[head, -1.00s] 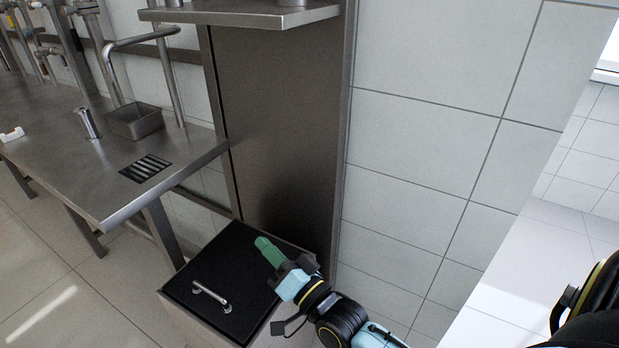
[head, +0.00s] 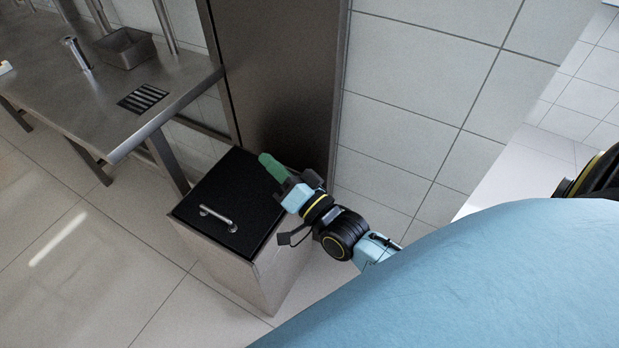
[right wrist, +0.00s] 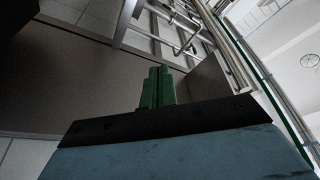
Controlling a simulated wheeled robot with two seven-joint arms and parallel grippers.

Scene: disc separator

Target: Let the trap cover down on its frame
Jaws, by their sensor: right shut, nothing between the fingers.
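The trap cover (head: 229,203) is a flat black square lid with a silver bar handle (head: 217,218). In the head view it lies level on top of the box-shaped steel trap, whose frame (head: 258,247) shows along its edges. I see no gap between cover and frame from this angle. My right gripper (head: 269,165) has green fingers and is shut and empty, above or beside the cover's far right corner. I cannot tell whether it touches. In the right wrist view its closed fingers (right wrist: 158,87) show, with no cover recognisable. My left gripper is not in view.
A steel table (head: 95,110) with a slotted drain (head: 143,97) and a small square basin (head: 124,47) stands at the left. A dark steel panel (head: 285,80) rises behind the trap. Tiled floor is clear at the front left.

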